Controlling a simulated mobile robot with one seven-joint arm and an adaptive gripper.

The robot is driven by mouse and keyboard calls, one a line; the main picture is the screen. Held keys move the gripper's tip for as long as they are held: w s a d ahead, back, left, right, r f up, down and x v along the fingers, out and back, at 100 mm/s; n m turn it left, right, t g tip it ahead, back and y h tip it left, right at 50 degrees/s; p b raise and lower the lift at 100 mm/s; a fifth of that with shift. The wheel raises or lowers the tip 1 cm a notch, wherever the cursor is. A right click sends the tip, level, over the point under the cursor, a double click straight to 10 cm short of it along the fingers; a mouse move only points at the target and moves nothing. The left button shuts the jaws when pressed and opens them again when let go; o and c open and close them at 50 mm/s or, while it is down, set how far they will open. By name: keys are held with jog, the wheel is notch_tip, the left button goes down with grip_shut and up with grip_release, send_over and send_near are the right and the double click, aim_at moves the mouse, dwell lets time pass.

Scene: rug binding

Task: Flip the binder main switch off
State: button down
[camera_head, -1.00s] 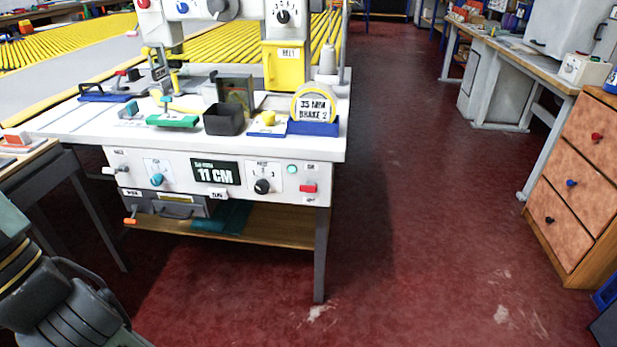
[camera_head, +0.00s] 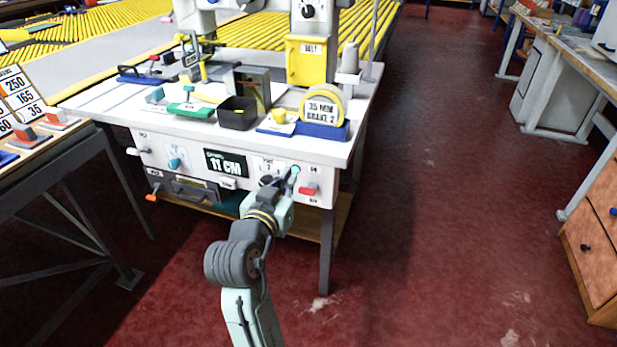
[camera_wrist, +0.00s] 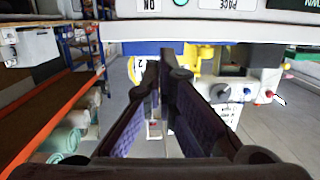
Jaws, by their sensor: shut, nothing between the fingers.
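The binder's white front panel (camera_head: 232,168) runs under its worktop. The main switch (camera_head: 309,189) is a red rocker at the panel's right end, with small labels above and below it. I cannot tell its position clearly at this size. My gripper (camera_head: 292,178) is in front of the panel, just left of the red switch, and looks apart from it. In the wrist view my gripper (camera_wrist: 166,52) has its fingertips together with nothing between them. There the panel appears inverted along the top, with the ON label (camera_wrist: 148,5) at the edge; the red switch is outside that view.
A teal round button (camera_head: 295,170) and a black knob, partly hidden by my gripper, are beside the switch. A drawer (camera_head: 190,188) hangs lower left. Open floor (camera_head: 430,200) lies to the right.

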jog(key=shift+s+d+f+g+h, duration=0.1)
jog(key=shift+d+f+g+h, duration=0.25)
jog(key=shift+d+f, duration=0.3)
jog(key=shift+d+r, duration=0.1)
jog(key=shift+r, duration=0.05)
jog(key=p, duration=0.2)
send_over(307, 194)
jog(key=w, duration=0.2)
jog(key=shift+d+f, duration=0.4)
jog(key=shift+f, duration=0.4)
jog(key=shift+s+a+f, duration=0.2)
jog(key=shift+s+f, duration=0.2)
jog(key=shift+f, duration=0.25)
jog(key=shift+s+a+f, duration=0.15)
jog(key=shift+s+f, duration=0.2)
jog(key=shift+f, duration=0.25)
jog(key=shift+s+a+f, duration=0.1)
jog(key=shift+s+f, duration=0.2)
jog(key=shift+f, duration=0.25)
jog(key=shift+f, duration=0.1)
